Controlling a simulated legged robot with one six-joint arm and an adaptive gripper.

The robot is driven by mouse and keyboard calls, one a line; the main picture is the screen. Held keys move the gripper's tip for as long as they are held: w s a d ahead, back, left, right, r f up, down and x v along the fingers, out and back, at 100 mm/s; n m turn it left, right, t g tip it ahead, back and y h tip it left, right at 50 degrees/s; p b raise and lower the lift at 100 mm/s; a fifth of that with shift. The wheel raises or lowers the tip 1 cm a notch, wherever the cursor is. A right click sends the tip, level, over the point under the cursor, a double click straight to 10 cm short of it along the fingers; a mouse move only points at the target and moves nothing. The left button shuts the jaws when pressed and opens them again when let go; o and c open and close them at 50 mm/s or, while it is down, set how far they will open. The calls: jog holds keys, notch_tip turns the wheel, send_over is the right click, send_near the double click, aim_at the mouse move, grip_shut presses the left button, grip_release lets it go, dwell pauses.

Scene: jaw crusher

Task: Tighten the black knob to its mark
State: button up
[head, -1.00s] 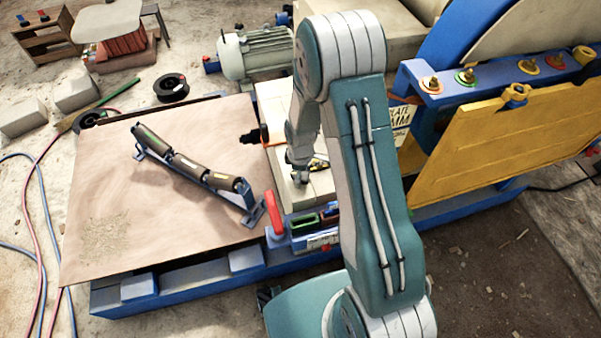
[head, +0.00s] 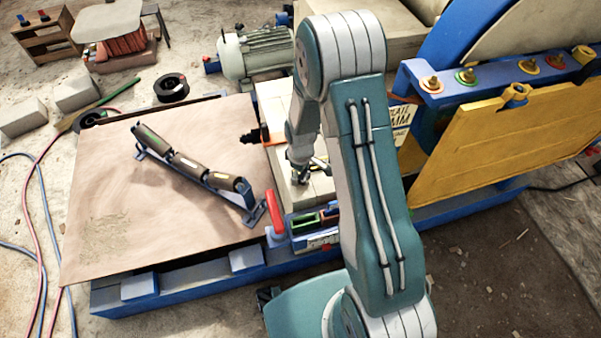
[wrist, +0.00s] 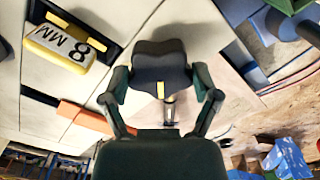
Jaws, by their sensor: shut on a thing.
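The black lobed knob (wrist: 160,62) lies between the two fingers of my gripper (wrist: 161,84) in the wrist view. My gripper is shut on it, with one finger at each side. A short yellow line (wrist: 160,90) shows on the knob's near edge. A small metallic part (wrist: 170,108) shows just below that line; I cannot tell whether it is the mark. In the head view my gripper (head: 300,177) points down at the pale blocks of the machine, and the knob cannot be made out there.
A yellow block marked 8 MM (wrist: 60,45) lies left of the knob, and an orange piece (wrist: 85,116) is nearby. In the head view, a roller frame (head: 190,165) lies on the brown board (head: 110,190). A red handle (head: 275,213) stands in front of my gripper, a yellow plate (head: 490,140) to the right.

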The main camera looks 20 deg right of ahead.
aim_at(300, 174)
jog(key=m, duration=1.1)
jog(key=shift+w, duration=0.1)
jog(key=shift+m, duration=1.8)
jog(key=o, duration=1)
jog(key=shift+c, duration=0.2)
notch_tip(300, 174, up, 12)
